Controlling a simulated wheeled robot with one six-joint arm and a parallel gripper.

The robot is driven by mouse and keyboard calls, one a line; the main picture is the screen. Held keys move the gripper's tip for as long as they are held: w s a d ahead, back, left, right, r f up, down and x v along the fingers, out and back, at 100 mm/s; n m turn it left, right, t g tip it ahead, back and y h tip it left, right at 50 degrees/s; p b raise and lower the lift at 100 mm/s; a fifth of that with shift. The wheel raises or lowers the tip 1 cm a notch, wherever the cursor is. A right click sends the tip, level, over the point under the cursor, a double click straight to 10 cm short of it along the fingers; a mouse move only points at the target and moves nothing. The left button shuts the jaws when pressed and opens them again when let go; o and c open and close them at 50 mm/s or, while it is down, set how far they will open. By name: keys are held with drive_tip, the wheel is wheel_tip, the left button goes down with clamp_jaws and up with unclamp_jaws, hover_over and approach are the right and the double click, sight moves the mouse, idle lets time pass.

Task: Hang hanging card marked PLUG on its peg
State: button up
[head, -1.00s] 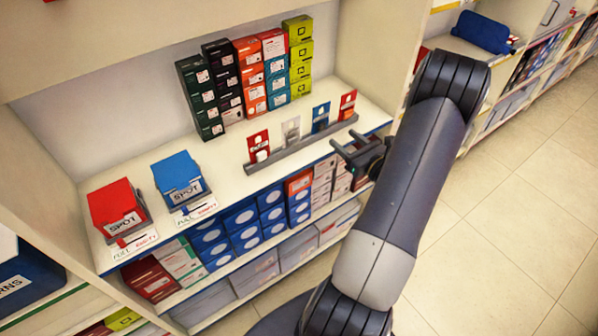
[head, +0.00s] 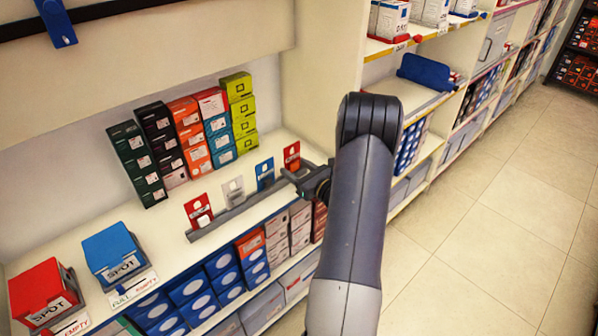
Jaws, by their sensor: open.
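Several cards stand upright in a grey rack on the shelf: a red card (head: 198,211) at the left, a white card (head: 234,190), a blue card (head: 265,175) and another red card (head: 292,157) at the right. Their lettering is too small to read, so I cannot tell which is marked PLUG. My gripper (head: 291,178) is open and empty, just in front of the right end of the rack, close to the right red card. A dark rail (head: 100,11) crosses the upper left, with a blue tag or bracket (head: 56,22) on it. I cannot make out a peg clearly.
Stacked coloured boxes (head: 190,135) stand behind the rack. A red SPOT box (head: 38,285) and a blue SPOT box (head: 110,250) sit at the left of the shelf. An upright shelf panel (head: 330,75) stands behind my arm. The floor (head: 480,240) at right is clear.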

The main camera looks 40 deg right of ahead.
sight(297, 157)
drive_tip(key=shift+c, duration=0.2)
drive_tip(key=shift+c, duration=1.3)
drive_tip(key=shift+r+p, duration=1.1)
drive_tip(key=shift+r, duration=1.2)
drive_tip(key=s+r, duration=0.1)
drive_tip(key=s, duration=0.9)
drive_tip(key=shift+d+r, duration=0.35)
drive_tip(key=shift+d, duration=0.05)
